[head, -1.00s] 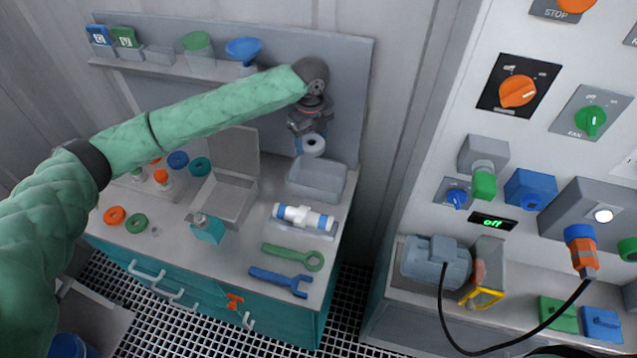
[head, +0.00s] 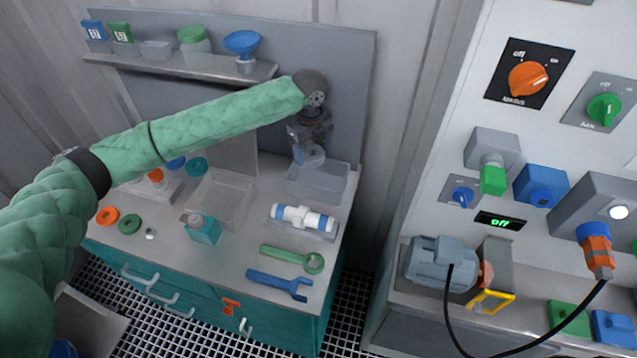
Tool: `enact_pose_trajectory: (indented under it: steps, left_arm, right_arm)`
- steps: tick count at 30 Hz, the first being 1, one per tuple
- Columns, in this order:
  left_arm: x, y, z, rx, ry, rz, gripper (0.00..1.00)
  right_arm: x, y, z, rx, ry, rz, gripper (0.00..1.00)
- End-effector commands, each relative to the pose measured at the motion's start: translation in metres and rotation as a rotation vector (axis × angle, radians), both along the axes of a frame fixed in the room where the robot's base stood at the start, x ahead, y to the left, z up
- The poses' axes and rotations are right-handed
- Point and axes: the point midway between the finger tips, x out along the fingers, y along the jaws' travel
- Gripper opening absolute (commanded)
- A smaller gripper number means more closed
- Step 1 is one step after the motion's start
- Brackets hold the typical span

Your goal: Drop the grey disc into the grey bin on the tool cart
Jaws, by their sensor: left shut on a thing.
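My left gripper (head: 308,152) is at the end of the green-sleeved arm that comes in from the left. It is shut on the grey disc (head: 313,158), a small grey ring with a hole, and holds it above the back part of the grey bin (head: 325,188). The bin is an open box at the back right of the tool cart (head: 200,262). The disc looks tilted, and the fingers partly cover it. I cannot tell exactly how high it is above the bin's rim. My right gripper does not show.
A white and blue membrane vessel (head: 303,218) lies just in front of the bin. Green (head: 293,258) and blue (head: 280,283) wrenches lie nearer the front. A back panel (head: 352,80) rises behind.

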Motion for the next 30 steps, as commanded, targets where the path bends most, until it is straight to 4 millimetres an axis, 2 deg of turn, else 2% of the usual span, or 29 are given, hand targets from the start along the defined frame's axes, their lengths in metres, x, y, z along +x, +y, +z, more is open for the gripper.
enact_pose_trajectory:
  steps: [8, 9, 12, 23, 26, 30]
  left_arm:
    - [0.000, 0.000, 0.000, 0.000, 0.000, 0.000, 0.40]
    - [0.000, 0.000, 0.000, 0.000, 0.000, 0.000, 0.69]
    - [0.000, 0.000, 0.000, 0.000, 0.000, 0.000, 0.89]
    - [0.000, 0.000, 0.002, -0.001, -0.001, 0.000, 0.89]
    - [0.001, 0.000, 0.010, 0.000, -0.001, 0.000, 0.89]
    - [0.001, 0.000, 0.029, -0.001, -0.002, 0.000, 0.89]
  right_arm:
    - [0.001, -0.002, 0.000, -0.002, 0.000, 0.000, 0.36]
    - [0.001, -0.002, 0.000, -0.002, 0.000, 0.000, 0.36]
    - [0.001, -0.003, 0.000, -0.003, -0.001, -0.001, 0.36]
    - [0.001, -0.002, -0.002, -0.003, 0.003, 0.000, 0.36]
    - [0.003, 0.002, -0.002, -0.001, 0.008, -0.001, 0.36]
    - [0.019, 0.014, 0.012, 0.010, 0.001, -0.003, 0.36]
